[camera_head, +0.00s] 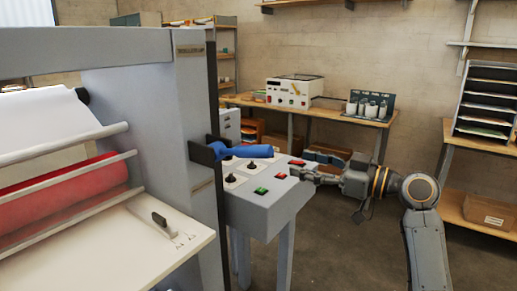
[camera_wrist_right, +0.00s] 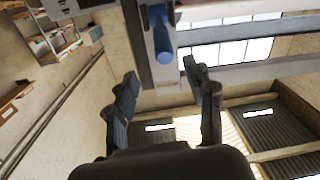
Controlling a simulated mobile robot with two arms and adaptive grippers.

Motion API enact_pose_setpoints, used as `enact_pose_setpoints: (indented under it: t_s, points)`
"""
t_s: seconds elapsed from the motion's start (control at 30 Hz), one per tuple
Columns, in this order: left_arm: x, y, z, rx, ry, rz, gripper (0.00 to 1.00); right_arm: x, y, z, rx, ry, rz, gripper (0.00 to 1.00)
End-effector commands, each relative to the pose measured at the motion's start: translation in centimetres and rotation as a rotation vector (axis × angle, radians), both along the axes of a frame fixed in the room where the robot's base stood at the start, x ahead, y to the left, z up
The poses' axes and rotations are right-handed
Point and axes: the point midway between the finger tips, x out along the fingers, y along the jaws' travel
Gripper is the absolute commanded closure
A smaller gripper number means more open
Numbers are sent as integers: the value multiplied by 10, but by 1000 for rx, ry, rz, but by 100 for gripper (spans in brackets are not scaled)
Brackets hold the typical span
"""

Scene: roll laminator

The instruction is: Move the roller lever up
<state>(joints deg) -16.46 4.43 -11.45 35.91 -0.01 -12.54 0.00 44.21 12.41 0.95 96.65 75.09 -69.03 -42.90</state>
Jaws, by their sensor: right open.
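The roller lever is a blue handle (camera_head: 245,152) on a dark bracket on the laminator's side. In the head view it points right, roughly level. My right gripper (camera_head: 304,166) is open and empty, to the right of the handle's end and slightly lower in the picture. In the right wrist view, the blue handle (camera_wrist_right: 162,38) shows beyond the two spread fingertips of the right gripper (camera_wrist_right: 159,68), in line with the gap between them. I see no contact. My left gripper is not in view.
A grey control box (camera_head: 262,212) with red and green buttons and switches stands just below the handle and right gripper. The laminator (camera_head: 140,110) with its red roller (camera_head: 65,192) fills the left. A wooden workbench (camera_head: 340,116) stands behind. Bare floor lies at lower right.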

Motion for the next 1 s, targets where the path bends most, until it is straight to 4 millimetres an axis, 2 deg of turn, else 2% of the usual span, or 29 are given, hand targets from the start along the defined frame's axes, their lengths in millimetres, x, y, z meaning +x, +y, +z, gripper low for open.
enact_pose_setpoints:
  t_s: [0.3, 0.47, 0.6, 0.73, 1.0]
  points:
    - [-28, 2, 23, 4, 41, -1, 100, 32, 50, 4, 5, 6, 2, 47]
    - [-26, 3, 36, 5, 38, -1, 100, 51, 77, 3, 4, 8, 1, 47]
    - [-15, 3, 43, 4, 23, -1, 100, 64, 96, 1, 3, 9, 0, 47]
    - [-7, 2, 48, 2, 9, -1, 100, 72, 106, 0, 2, 7, -2, 47]
    - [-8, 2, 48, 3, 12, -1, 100, 75, 111, -2, 1, 5, -2, 47]
